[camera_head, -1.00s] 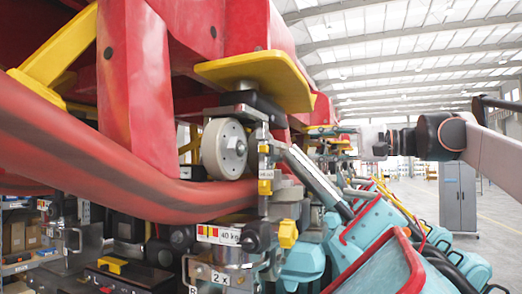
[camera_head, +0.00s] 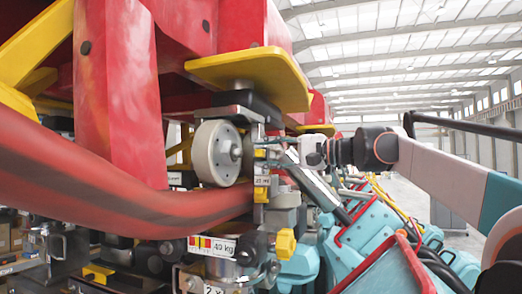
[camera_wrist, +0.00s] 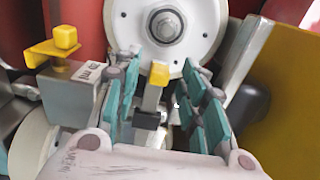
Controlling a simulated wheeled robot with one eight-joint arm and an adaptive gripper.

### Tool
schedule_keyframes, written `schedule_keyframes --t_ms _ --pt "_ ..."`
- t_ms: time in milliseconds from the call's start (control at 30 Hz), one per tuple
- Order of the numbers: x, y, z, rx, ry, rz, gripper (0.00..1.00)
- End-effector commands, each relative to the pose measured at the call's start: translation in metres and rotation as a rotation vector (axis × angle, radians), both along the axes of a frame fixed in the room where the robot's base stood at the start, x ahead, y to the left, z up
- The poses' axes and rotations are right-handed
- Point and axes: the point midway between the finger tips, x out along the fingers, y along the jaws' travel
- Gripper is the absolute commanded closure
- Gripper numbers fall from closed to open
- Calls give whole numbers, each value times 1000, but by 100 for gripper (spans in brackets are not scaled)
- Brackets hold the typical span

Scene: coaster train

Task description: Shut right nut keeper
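My gripper (camera_wrist: 162,72) is open in the wrist view, its teal-padded fingers pointing at a white wheel (camera_wrist: 164,28). A yellow-tipped upright piece (camera_wrist: 158,76) on a grey and black mount stands between the fingers, with gaps on both sides. It may be the right nut keeper; I cannot tell for sure. A grey labelled box (camera_wrist: 70,90) with a yellow knob (camera_wrist: 65,37) is left of the fingers. In the head view, my gripper (camera_head: 268,146) is just right of the wheel (camera_head: 215,153), above a yellow block (camera_head: 262,188); its opening is unclear there.
A red curved rail (camera_head: 110,175) and a yellow plate (camera_head: 250,78) surround the wheel in the head view. Teal seats with red rims (camera_head: 385,265) lie below my arm. In the wrist view, a large yellow panel (camera_wrist: 285,95) is close on the right.

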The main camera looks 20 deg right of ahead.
Motion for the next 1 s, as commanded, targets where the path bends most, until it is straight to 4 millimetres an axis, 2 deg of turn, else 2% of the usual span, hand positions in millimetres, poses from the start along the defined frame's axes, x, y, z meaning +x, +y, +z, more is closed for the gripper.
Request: schedule_keyframes --t_ms 200,500,533,700,867,1000 --pt "11 15 0 0 0 0 62" --pt "12 17 0 0 0 0 62" --pt "12 17 0 0 0 0 64" --pt "12 17 0 0 0 0 100" --pt "12 17 0 -1 1 0 100" --pt "3 23 -1 -1 1 1 100"
